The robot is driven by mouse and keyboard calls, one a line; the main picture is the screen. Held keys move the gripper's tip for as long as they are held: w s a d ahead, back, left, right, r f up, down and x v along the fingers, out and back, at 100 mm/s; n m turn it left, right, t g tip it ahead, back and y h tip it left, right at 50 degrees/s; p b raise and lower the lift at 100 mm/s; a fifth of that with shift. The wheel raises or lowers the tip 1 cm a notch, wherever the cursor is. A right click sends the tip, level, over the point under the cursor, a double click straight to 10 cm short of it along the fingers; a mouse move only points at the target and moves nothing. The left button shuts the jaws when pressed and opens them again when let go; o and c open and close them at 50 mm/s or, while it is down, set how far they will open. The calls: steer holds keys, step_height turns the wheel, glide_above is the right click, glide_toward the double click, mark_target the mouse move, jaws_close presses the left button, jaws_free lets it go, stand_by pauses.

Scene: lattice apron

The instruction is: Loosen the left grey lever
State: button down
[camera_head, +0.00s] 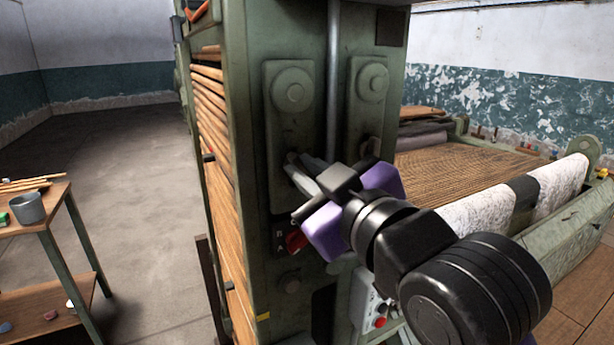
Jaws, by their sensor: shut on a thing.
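The left grey lever (292,158) is on the front of the green machine frame, low on the left plate with a round boss (292,90). Only its end shows clearly; the rest is hidden by the fingers. My gripper (304,188), black with purple sides, reaches in from the lower right and is shut on this lever. A second plate with a round boss (372,82) is to the right. The part at its lower end (370,147) is partly hidden behind my gripper.
A vertical metal rod (333,80) runs between the plates. A red handle (295,240) is just below my gripper. A box with a red button (380,322) is lower right. A wooden table with a grey cup (27,208) stands left; the floor between is clear.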

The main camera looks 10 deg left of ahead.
steer(key=shift+a+f+n+b, duration=0.15)
steer(key=shift+n+b, duration=1.25)
steer(key=shift+n, duration=2.1)
steer(key=c, duration=1.5)
jaws_free()
steer(key=shift+o, duration=0.2)
steer(key=shift+s, duration=0.15)
steer(key=b+v, duration=0.1)
steer(key=v, duration=0.6)
steer(key=shift+s+d, duration=0.25)
steer(key=shift+d, duration=0.05)
